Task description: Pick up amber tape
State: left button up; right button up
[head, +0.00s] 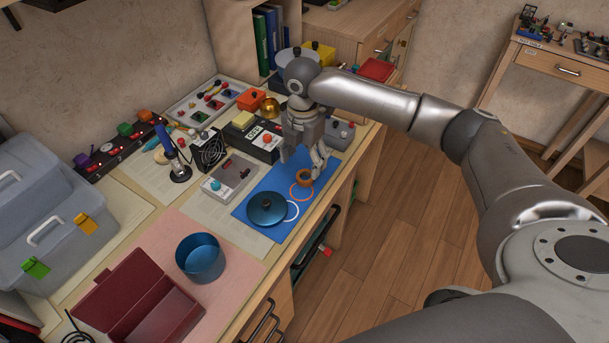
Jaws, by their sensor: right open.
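The amber tape (304,178) is a small orange-brown roll. It appears to stand on the blue mat (247,207), at the upper edge of an orange ring marking. My right gripper (303,160) points down with its fingers spread, just above and behind the tape in the head view. One finger is left of the tape and the other is close to its upper right. I cannot tell whether that finger touches it. My left gripper is not in view.
A dark blue lid (267,208) lies on the mat beside a white ring marking. A grey device (230,175), a fan (209,150) and a black box (252,142) stand left of the gripper. A blue pot (201,257) and an open red box (140,304) are nearer. The bench edge is close right.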

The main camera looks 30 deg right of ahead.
aim_at(304, 173)
jog(key=shift+f, duration=0.35)
jog(key=shift+w+f, duration=0.1)
jog(key=shift+f, duration=0.25)
jog(key=f, duration=0.4)
jog(key=shift+d+f, duration=0.2)
jog(key=shift+f, duration=0.15)
jog(key=shift+c, duration=1)
jog(key=c, duration=0.5)
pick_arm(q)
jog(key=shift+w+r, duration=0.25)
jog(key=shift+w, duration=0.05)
pick_arm(e)
jog(key=shift+c, duration=1.2)
